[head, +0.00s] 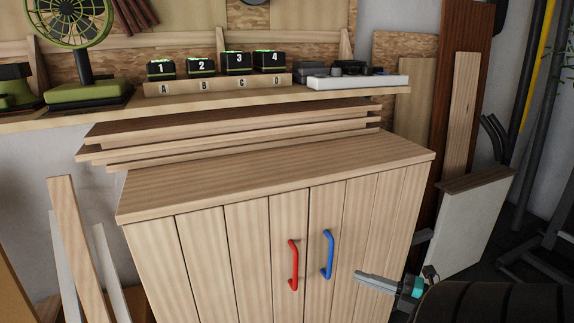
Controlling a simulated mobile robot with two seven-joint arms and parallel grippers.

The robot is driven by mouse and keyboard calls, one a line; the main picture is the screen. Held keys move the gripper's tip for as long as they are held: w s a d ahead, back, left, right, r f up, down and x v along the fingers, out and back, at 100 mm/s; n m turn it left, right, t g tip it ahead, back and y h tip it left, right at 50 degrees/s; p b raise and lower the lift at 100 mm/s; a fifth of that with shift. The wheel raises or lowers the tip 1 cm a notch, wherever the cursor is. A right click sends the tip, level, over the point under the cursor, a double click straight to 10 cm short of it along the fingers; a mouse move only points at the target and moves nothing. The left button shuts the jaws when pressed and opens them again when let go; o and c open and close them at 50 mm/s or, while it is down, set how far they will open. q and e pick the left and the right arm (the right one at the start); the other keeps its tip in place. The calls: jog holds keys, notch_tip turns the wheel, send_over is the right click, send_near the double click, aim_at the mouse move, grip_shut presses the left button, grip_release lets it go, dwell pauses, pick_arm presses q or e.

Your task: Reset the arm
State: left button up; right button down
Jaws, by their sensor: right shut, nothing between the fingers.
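My right gripper (362,280) shows at the lower right, in front of the wooden cabinet (215,255). Its grey fingers are shut and empty and point left. It is to the right of the blue handle (328,254) and a little lower, apart from it in the picture. The red handle (293,265) is further left on the cabinet front. The cabinet doors look closed. My dark arm comes in from the lower right corner. My left gripper is not in view.
Stacked planks (235,131) lie behind the bare cabinet top (270,178). A shelf (200,98) above holds a green fan (66,30), several numbered black boxes (237,62) and a white tray (357,81). Boards (462,130) lean at right, and narrow planks (78,245) lean at left.

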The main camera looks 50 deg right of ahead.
jog(key=shift+f, duration=0.1)
